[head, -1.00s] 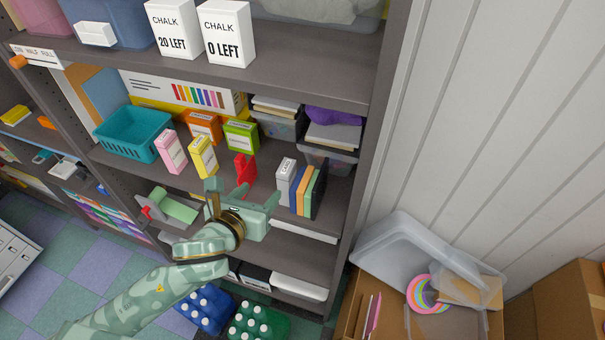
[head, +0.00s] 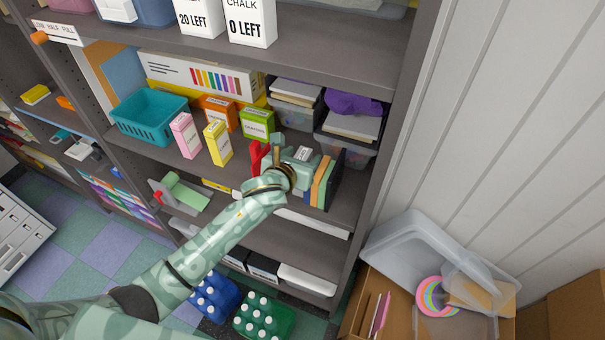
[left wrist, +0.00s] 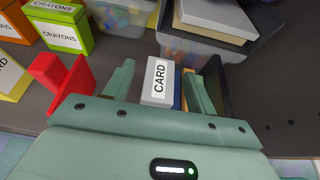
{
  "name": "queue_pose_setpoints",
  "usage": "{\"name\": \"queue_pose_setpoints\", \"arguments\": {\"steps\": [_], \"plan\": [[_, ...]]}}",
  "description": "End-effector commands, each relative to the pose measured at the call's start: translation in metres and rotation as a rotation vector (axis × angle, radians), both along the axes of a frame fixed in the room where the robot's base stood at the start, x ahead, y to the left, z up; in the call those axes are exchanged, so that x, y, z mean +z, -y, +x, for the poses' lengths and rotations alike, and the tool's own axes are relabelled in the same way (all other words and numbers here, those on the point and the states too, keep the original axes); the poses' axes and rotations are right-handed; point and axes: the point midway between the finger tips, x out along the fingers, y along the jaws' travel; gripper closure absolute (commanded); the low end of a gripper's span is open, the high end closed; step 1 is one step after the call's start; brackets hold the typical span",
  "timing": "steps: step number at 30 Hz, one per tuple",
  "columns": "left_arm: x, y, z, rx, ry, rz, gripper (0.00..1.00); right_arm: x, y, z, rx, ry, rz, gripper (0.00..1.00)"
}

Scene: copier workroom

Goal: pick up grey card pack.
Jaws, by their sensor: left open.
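The grey card pack (left wrist: 157,82) stands upright on the shelf, with a white label reading CARD. Only its top shows in the head view (head: 302,154), since my arm hides the rest. My left gripper (left wrist: 160,92) is open, one finger on either side of the pack in the left wrist view. The left finger stands in a gap between the pack and a red object. The right finger overlaps the blue and orange books beside the pack. Whether either finger touches anything I cannot tell. My right gripper is not in view.
The red object (left wrist: 62,85) stands left of the gripper. Orange (head: 322,183) and dark books stand close on the right. Crayon boxes (head: 257,122), a teal basket (head: 150,118) and clear bins (head: 345,140) share the shelf. The shelf above (head: 330,50) overhangs.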

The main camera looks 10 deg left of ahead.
Motion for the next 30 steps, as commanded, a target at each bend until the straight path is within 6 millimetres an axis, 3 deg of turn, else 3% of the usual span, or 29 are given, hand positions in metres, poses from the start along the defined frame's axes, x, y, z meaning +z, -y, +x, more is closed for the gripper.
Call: {"name": "queue_pose_setpoints", "arguments": {"steps": [9,15,25,30], "plan": [[-0.003,0.002,0.009,-0.001,0.000,0.000,0.44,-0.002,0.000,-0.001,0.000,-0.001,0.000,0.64],[-0.003,0.002,0.009,-0.001,0.000,-0.001,0.99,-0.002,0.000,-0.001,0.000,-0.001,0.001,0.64],[-0.001,0.001,0.008,-0.001,0.002,-0.002,1.00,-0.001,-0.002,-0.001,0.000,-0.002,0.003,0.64],[0.013,0.001,0.005,-0.001,0.005,-0.001,1.00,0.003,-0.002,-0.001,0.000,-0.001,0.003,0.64]]}}
